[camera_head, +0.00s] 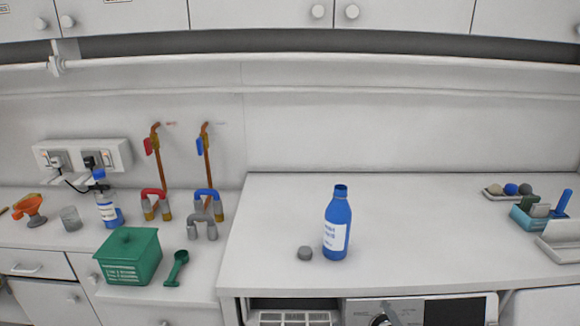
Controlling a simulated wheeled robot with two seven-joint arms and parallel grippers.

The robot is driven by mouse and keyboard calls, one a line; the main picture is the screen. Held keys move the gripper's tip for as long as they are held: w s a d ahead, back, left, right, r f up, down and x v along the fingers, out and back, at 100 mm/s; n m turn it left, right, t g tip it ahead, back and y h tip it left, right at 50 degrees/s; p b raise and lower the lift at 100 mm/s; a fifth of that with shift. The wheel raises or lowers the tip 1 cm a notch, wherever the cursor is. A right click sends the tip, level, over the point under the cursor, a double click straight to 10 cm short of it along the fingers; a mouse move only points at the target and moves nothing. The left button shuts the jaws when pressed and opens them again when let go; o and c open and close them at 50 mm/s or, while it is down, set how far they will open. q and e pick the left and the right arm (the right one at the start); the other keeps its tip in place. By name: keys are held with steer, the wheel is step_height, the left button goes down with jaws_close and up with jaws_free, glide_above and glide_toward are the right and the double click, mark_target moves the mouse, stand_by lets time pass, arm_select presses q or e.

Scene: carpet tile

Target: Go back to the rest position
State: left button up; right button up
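Neither of my grippers shows in the head view, and no part of my arms is clearly visible. A blue bottle (338,222) with a white label stands upright on the right-hand counter (430,240), its neck open at the top. A small grey cap (305,253) lies on the counter just left of the bottle, apart from it.
A green lidded box (128,257) and green scoop (176,268) sit on the lower left counter, before pipes and a spray bottle (107,205). A teal caddy (538,216) stands at the far right. A machine (415,309) is below. The right-hand counter's middle is mostly clear.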

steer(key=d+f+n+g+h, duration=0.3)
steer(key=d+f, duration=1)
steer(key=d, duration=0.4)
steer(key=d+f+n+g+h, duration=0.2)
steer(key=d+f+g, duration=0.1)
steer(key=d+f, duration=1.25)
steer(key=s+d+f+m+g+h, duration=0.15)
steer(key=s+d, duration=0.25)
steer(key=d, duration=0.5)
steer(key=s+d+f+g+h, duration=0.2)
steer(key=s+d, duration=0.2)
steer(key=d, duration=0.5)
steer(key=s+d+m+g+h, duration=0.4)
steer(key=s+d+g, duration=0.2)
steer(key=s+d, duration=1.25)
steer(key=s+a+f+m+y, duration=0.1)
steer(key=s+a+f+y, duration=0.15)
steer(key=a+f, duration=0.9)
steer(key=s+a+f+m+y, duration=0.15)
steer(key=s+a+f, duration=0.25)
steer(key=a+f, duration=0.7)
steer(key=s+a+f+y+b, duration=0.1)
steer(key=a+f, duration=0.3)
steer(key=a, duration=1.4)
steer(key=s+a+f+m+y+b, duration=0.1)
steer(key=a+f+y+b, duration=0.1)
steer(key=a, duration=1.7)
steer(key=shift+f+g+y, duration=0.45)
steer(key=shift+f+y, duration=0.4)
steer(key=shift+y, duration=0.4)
